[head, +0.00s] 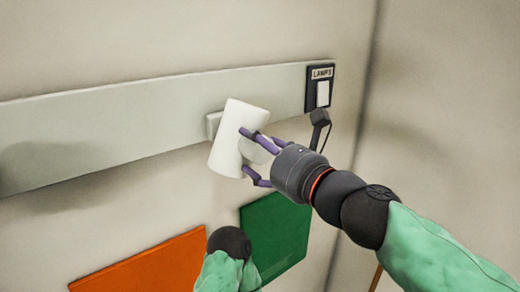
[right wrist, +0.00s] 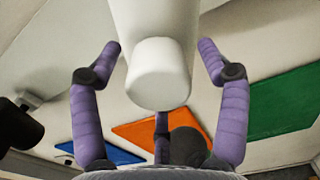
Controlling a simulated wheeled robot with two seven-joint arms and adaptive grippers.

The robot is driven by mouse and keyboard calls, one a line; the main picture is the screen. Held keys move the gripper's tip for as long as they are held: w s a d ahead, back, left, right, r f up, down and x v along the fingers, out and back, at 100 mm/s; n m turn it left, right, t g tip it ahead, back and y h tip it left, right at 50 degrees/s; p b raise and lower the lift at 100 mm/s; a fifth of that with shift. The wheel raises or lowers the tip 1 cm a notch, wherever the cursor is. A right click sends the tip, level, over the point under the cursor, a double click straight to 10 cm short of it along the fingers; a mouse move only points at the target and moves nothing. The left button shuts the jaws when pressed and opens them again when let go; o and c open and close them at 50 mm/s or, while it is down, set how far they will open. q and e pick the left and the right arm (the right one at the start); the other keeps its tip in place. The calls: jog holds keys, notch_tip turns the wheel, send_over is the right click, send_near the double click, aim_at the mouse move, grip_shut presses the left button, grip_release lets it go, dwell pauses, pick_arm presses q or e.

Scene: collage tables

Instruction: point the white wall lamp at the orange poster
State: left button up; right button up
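The white wall lamp (head: 232,160) is a white cylinder on a pale rail, tilted with its lower end down and slightly left. The orange poster (head: 150,264) is below it to the left, and also shows in the right wrist view (right wrist: 135,134). My right gripper (head: 246,154) is at the lamp's right side with its purple fingers spread. In the right wrist view the fingers stand either side of the lamp (right wrist: 160,20) and its stubby knob (right wrist: 158,80); firm contact cannot be told. My left gripper is not seen.
A green poster (head: 273,240) is to the right of the orange one. A blue poster (right wrist: 100,153) shows in the right wrist view. A switch labelled LAMPS (head: 321,93) is at the rail's right end. A dark fixture (right wrist: 18,127) is at the right wrist view's left.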

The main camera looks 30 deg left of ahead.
jog(key=v, duration=1.2)
jog(key=shift+w, duration=0.1)
